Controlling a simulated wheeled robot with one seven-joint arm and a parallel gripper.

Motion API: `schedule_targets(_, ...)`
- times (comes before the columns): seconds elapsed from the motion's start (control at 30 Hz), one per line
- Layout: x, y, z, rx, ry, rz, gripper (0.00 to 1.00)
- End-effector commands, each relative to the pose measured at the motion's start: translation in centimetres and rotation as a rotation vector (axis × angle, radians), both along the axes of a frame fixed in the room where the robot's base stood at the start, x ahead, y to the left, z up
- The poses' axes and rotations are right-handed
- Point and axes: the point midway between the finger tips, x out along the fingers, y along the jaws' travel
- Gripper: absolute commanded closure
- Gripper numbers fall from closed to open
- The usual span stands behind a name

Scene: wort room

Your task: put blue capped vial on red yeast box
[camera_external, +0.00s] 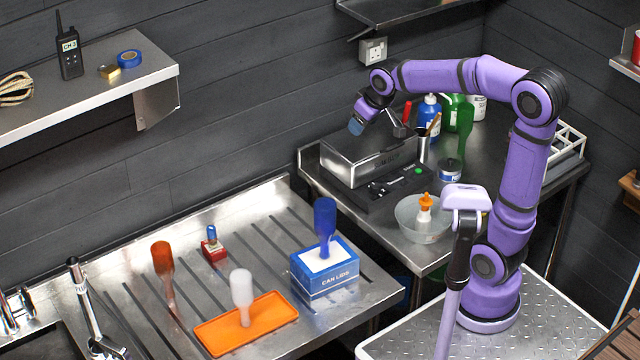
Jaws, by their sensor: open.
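A small vial with a blue cap (211,231) stands upright on a small red box (214,251), which I take to be the yeast box. The box sits on the ribbed steel drainboard, left of centre, and the vial appears to rest on its top. My gripper (357,125) is high at the upper middle, above the steel-lidded device on the back counter. It is far to the right of the vial and apart from it. It is open, with nothing visible in it; its small fingers are hard to make out.
The drainboard (255,220) also holds a red-orange upright tool (163,262), an orange tray (270,318) with a white-headed tool, and a blue CAN LIDS box (325,275) with a tall blue-headed tool. The back counter carries the steel-lidded device (365,160), a bowl (415,225) and bottles.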

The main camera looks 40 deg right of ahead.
Motion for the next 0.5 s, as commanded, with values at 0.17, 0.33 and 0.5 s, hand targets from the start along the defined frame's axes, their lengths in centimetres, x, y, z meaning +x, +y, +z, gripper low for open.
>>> schedule_targets(0.17, -6.7, -3.4, 1.3, 0.006, -0.013, -0.066, 0.46)
schedule_targets(0.33, -13.0, -5.9, 1.1, 0.013, -0.019, -0.127, 0.46)
schedule_targets(0.5, -18.5, -7.5, 0.0, 0.022, -0.024, -0.181, 0.46)
